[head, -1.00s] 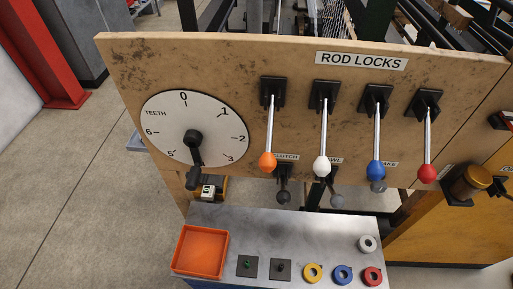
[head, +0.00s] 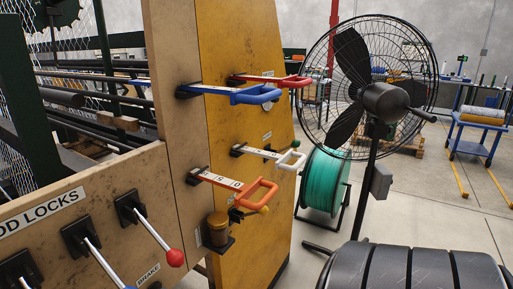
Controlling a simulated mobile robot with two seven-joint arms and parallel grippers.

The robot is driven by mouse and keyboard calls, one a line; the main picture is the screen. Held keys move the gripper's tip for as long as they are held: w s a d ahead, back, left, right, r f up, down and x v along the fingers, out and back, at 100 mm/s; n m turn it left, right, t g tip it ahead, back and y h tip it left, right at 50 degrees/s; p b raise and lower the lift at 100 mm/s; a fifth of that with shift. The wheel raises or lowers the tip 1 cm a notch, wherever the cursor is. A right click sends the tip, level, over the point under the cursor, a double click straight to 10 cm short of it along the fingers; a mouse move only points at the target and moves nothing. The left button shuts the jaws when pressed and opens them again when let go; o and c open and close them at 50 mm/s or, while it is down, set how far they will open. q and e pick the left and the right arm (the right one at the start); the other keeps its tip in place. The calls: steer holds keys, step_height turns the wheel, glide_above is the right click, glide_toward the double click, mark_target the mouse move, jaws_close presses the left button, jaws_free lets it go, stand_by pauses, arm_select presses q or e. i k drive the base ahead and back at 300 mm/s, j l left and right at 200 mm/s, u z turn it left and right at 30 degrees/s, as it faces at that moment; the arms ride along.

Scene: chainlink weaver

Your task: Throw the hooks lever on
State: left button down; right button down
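Several levers with looped handles stick out from the side of the machine. A red-handled lever (head: 290,81) and a blue-handled lever (head: 255,95) are at the top. A white-handled lever (head: 290,160) is in the middle, and an orange-handled lever (head: 262,192) is lowest. They carry small markings along their arms that I cannot read for sure, so I cannot tell which one is the hooks lever. All four point out to the right. Neither gripper is in view.
The rod locks panel (head: 60,235) has several small levers, one with a red knob (head: 174,258). A brass cup (head: 217,230) sits below the orange lever. A black fan (head: 380,100) and a green spool (head: 325,180) stand to the right. A black segmented form (head: 420,270) fills the lower right.

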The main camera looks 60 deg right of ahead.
mark_target(296, 143)
steer(key=k+z, duration=0.1)
steer(key=z, duration=0.4)
steer(key=l+z, duration=0.1)
steer(key=z, duration=0.4)
steer(key=k+l+z, duration=0.1)
steer(key=z, duration=0.4)
steer(key=k+l+z, duration=0.1)
steer(key=z, duration=0.4)
steer(key=i+l+u, duration=0.15)
steer(key=u, duration=0.25)
steer(key=i+l+u, duration=0.15)
steer(key=u, duration=0.3)
steer(key=i+l+u, duration=0.15)
steer(key=u, duration=0.25)
steer(key=i+l+u, duration=0.1)
steer(key=l+u, duration=0.3)
